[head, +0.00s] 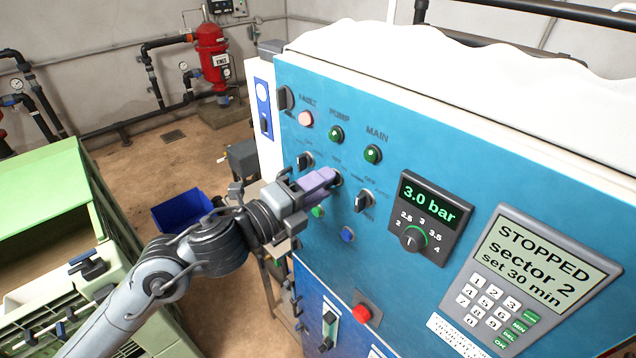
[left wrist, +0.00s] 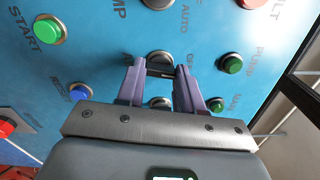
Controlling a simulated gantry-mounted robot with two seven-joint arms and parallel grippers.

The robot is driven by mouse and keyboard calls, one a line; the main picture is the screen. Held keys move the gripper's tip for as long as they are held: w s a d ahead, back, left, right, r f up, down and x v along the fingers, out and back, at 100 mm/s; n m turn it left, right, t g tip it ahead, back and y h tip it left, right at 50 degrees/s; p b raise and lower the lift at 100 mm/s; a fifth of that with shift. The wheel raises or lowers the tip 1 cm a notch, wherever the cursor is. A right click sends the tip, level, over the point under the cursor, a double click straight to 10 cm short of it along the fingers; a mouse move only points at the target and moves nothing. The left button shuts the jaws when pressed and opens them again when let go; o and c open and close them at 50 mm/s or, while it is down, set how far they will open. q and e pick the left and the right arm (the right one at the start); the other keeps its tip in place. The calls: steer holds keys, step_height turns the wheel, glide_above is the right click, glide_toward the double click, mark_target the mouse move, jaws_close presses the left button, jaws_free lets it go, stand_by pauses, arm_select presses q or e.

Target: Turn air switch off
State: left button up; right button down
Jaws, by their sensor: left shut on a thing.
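A blue control panel (head: 390,110) carries a row of three black rotary switches. The left switch (head: 305,160) and the right switch (head: 365,200) are free. My left gripper (head: 326,182) reaches the middle rotary switch (head: 338,180), with its purple fingers against the panel front. In the left wrist view, my left gripper (left wrist: 162,72) has its two fingers on either side of the middle switch (left wrist: 160,60), shut on its knob. The fingers partly hide the knob and its position marks. I cannot read which switch is labelled air. My right gripper is not in view.
Above the switches are a pink lamp (head: 306,118), a green pump lamp (head: 336,134) and a green main lamp (head: 372,154). A blue button (head: 347,234) sits below. A pressure display (head: 430,205) reads 3.0 bar; a keypad screen (head: 535,260) reads STOPPED.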

arm_select(q)
steer(key=shift+n+p, duration=0.35)
steer(key=shift+n, duration=0.75)
steer(key=o, duration=1)
steer(key=shift+o, duration=0.2)
steer(key=b+v, duration=0.3)
steer(key=v, duration=0.7)
steer(key=shift+s+a, duration=0.3)
